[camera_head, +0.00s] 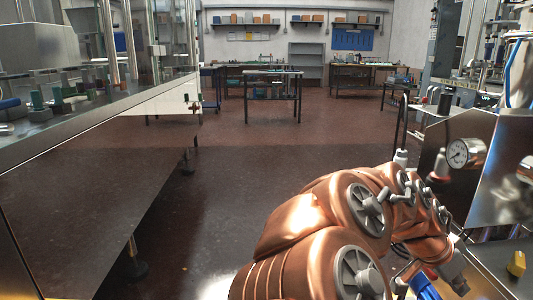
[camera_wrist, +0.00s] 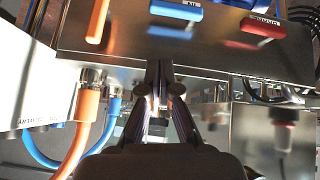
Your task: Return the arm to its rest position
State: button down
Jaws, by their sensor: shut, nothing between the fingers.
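My copper-coloured arm (camera_head: 320,225) fills the lower right of the head view, bent and reaching toward the machine on the right. My gripper cannot be made out clearly in the head view. In the wrist view my gripper (camera_wrist: 163,82) shows as two dark fingers close together, shut and empty. The fingers point toward a metal panel, and I cannot tell how far their tips are from it.
An orange hose (camera_wrist: 77,135) and blue hose run at left. Open floor (camera_head: 245,170) lies between.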

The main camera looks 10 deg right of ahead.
jog(key=s+a+r+n+y+p, duration=0.4)
jog(key=a+r+n+p, duration=0.5)
jog(key=a+r+p, duration=0.3)
jog(key=s+a+r+n+y+p, duration=0.3)
jog(key=a+r+n+p, duration=0.6)
jog(key=a+p, duration=0.8)
jog(key=shift+s+r+y+p, duration=0.4)
jog(key=shift+s+r+p, duration=0.7)
jog(key=shift+r, duration=0.65)
jog(key=shift+a, duration=0.1)
